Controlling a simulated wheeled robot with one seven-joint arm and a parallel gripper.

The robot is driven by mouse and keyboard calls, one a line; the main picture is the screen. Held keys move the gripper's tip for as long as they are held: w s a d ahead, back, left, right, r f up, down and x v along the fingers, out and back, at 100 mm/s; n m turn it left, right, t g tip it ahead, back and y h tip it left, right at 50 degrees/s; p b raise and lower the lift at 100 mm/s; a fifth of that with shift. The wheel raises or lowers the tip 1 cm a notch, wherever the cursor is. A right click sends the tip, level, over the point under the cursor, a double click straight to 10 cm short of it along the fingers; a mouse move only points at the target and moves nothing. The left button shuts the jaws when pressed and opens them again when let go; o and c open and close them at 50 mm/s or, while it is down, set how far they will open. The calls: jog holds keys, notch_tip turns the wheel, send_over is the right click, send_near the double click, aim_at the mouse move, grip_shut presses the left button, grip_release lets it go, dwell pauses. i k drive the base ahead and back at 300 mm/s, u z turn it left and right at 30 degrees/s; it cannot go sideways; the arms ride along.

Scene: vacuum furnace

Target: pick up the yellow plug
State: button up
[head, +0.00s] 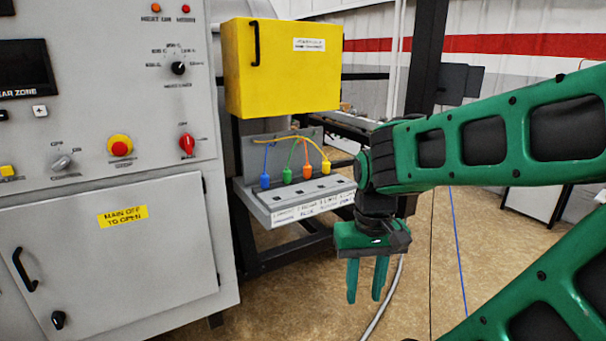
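The yellow plug (326,166) hangs from a yellow cable at the right end of a row of coloured plugs, above a grey socket shelf (300,196). My green gripper (364,300) points down, to the right of and below the plug, apart from it. Its two fingers are spread with a gap between them, and nothing is held there. My forearm comes in from the right, close beside the plug in the picture. I cannot tell the depth between gripper and plug.
Orange (307,172), green (287,174) and blue (265,181) plugs hang left of the yellow one. A yellow box (282,68) is above the shelf. A grey control cabinet (110,240) stands at the left. A grey hose (385,300) runs behind my gripper. Open floor lies below.

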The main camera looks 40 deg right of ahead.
aim_at(326, 170)
jog(key=u, duration=2.25)
jog(key=k, duration=1.25)
jog(key=z, duration=2)
jog(key=i, duration=0.95)
jog(key=z, duration=0.05)
